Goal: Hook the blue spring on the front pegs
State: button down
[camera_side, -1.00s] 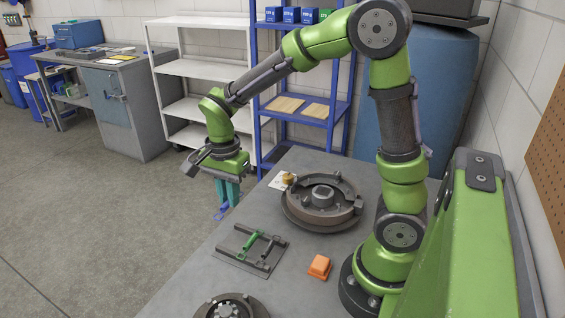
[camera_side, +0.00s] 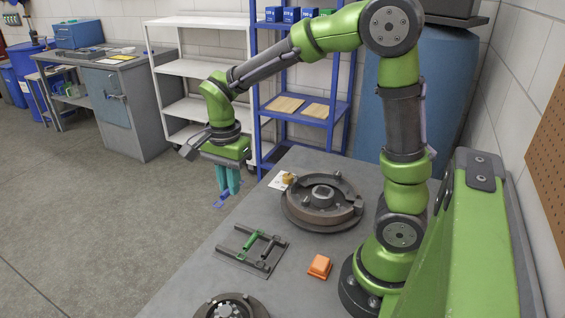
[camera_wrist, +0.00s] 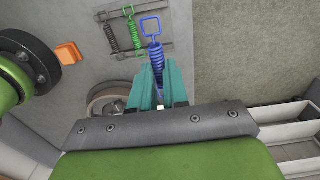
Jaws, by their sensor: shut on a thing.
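The blue spring (camera_wrist: 156,55) is between the teal fingers of my gripper (camera_wrist: 158,90) in the wrist view, with its square end loop pointing away from the fingers. In the side view my gripper (camera_side: 229,192) points down at the left edge of the table, and the blue spring (camera_side: 221,201) shows small at the fingertips. The frame with pegs (camera_side: 251,250) lies on the table, apart from my gripper. It holds a green spring (camera_side: 250,241) and a dark spring (camera_side: 270,246); these also show in the wrist view, as a green spring (camera_wrist: 134,33) and a dark spring (camera_wrist: 112,38).
A brake drum assembly (camera_side: 342,219) stands on the table behind the frame, with a small brass-coloured part (camera_side: 288,178) beside it. An orange block (camera_side: 319,266) lies right of the frame. Another round part (camera_side: 232,308) is at the front edge. A blue shelf (camera_side: 310,108) stands behind.

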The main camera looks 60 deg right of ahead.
jog(key=s+d+f, duration=0.2)
jog(key=s+d, duration=0.3)
jog(key=d, duration=0.6)
jog(key=s+d+f, duration=0.2)
jog(key=s+d, duration=0.2)
jog(key=d, duration=0.6)
jog(key=shift+f, duration=2.4)
jog(key=shift+f, duration=0.9)
jog(key=c, duration=1.1)
grip_release()
jog(key=shift+c, duration=1.4)
notch_tip(320, 180, up, 7)
